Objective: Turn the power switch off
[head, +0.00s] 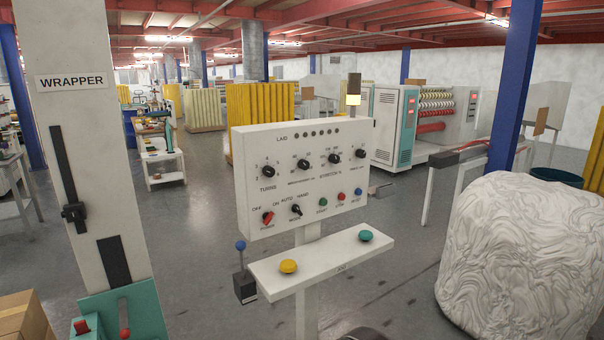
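The power switch (267,218) is a small red knob at the lower left of the white control panel (250,160). OFF is printed to its upper left, ON to its upper right and POWER below it. Its handle looks tilted toward the upper right, the ON side, though it is small in the head view. My gripper is not in view, and nothing visible touches the switch.
A black mode knob (296,209) is just right of the switch. Below the panel, a white shelf (325,262) carries a yellow button (288,266) and a teal button (365,235). A blue-topped lever (241,246) stands at left. A wrapped white bulk (520,265) fills the right.

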